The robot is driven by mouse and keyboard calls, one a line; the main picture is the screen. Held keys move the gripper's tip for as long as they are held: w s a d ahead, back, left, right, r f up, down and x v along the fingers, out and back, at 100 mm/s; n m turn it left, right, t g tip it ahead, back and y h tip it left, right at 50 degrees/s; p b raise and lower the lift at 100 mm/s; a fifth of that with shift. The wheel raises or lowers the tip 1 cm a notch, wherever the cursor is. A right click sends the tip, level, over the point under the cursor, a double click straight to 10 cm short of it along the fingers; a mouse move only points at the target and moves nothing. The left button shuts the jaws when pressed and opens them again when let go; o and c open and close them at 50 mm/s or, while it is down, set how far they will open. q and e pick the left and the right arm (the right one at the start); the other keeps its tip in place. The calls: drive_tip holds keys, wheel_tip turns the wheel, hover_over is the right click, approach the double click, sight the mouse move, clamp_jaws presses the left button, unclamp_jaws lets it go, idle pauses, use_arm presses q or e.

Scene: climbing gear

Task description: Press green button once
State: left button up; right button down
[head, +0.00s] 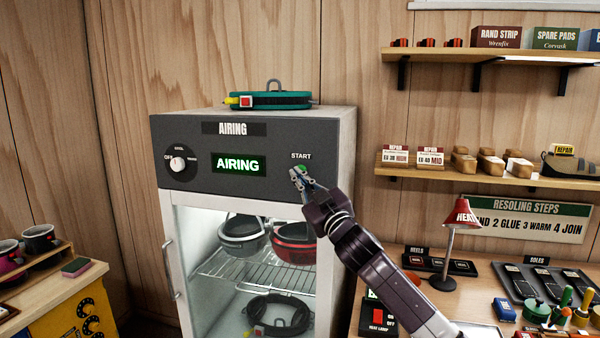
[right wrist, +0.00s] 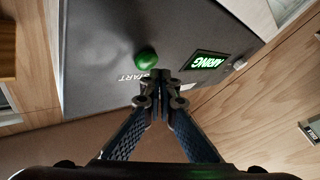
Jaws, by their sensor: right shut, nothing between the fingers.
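The green button (right wrist: 146,61) shows as a round green knob on the cabinet's dark panel, beside the word START, in the right wrist view. In the head view only a bit of green (head: 301,169) shows at my right fingertips. My right gripper (head: 299,177) is shut and empty in front of the panel, just below START; its fingertips (right wrist: 160,76) are close to the button but appear beside it in the wrist view. Contact cannot be told. The airing cabinet's panel (head: 265,181) has a lit green AIRING display (head: 238,165). My left gripper is not in view.
A white dial (head: 178,163) sits left on the panel. A teal coiled harness (head: 270,100) lies on the cabinet top. The glass door below is closed, with gear on racks behind it. A workbench with a red lamp (head: 464,214) and tools stands right, under two shelves.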

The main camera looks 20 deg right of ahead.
drive_tip(key=shift+s+a, duration=0.1)
drive_tip(key=s+a, duration=0.1)
drive_tip(key=s, duration=0.1)
drive_tip(key=s+a, duration=0.1)
drive_tip(key=s, duration=0.1)
drive_tip(key=shift+a, duration=0.35)
idle(0.8)
